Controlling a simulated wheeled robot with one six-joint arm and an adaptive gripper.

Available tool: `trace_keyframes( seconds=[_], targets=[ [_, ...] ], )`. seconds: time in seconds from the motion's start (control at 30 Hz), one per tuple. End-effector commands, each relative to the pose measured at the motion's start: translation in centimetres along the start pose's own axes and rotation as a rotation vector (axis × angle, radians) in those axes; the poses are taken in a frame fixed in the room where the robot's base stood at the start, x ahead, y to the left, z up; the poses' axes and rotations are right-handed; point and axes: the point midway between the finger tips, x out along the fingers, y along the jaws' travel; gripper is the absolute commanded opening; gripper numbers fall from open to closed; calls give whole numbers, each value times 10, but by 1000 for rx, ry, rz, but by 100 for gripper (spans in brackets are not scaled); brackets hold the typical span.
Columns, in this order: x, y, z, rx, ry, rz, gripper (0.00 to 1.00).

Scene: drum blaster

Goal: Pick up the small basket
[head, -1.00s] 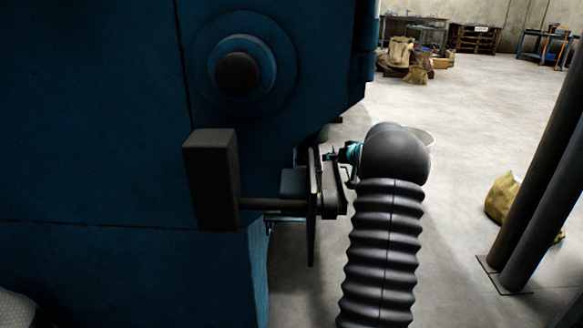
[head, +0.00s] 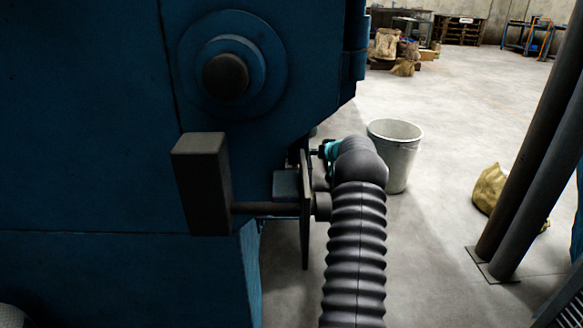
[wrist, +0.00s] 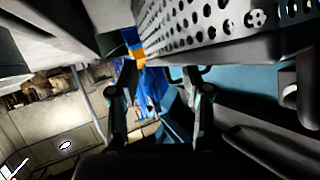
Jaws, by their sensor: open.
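In the wrist view, a perforated light-metal wall (wrist: 215,22) fills the top right. It looks like part of the small basket, but its whole shape is cut off. My gripper (wrist: 158,85) is open, its two dark fingers apart below that wall. A dark curved piece near the right fingertip may be a handle; I cannot tell whether it touches. In the head view my arm reaches in beside the blue machine (head: 90,110), and its end is mostly hidden there. The basket cannot be made out in the head view.
A dark block on a rod (head: 202,185) and an upright plate (head: 305,225) stick out beside my arm. A pale bucket (head: 397,155) stands on the floor behind. Dark posts (head: 520,195) and a yellowish sack (head: 490,188) are at the right. Floor between is clear.

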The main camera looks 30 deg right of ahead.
Motion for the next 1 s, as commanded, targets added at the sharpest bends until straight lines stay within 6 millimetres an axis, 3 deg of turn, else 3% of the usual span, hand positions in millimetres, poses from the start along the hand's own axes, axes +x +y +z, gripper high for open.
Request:
trace_keyframes(
  seconds=[0.4,0.73,0.9,0.93,1.0],
  targets=[
    [42,4,-1,0,-1,-1,48],
    [46,4,0,0,-1,0,48],
    [46,5,0,0,-1,0,6],
    [46,5,0,0,-1,0,0],
    [46,5,0,1,-1,0,0]
  ],
)
